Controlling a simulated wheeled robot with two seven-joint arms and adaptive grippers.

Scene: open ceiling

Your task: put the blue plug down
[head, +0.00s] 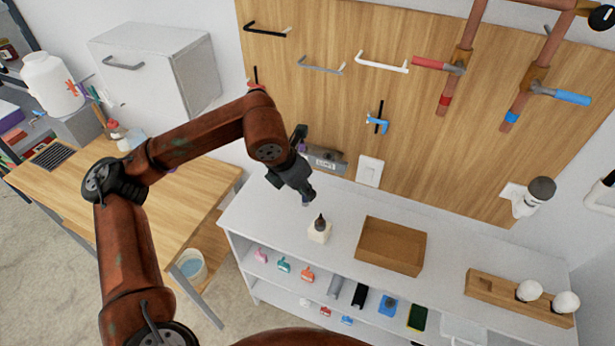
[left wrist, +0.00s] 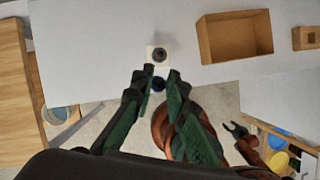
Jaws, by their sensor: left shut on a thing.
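My left gripper (head: 307,197) is over the left part of the white counter (head: 345,215), shut on the blue plug. In the left wrist view the plug (left wrist: 158,84) is a small dark-blue round thing between the fingertips of the left gripper (left wrist: 160,72); the fingers hide much of it. In the head view only a bluish bit shows below the fingers. A small white block with a dark pointed top (head: 319,232) stands on the counter just beyond the fingertips; it also shows in the left wrist view (left wrist: 157,55). My right gripper (left wrist: 235,130) looks open and empty, low at the right.
An open wooden box (head: 391,246) stands right of the white block. A wooden holder with white round things (head: 518,298) lies farther right. A grey labelled box (head: 325,160) is at the wall behind. The shelf below holds several small coloured items. Bare counter lies around the block.

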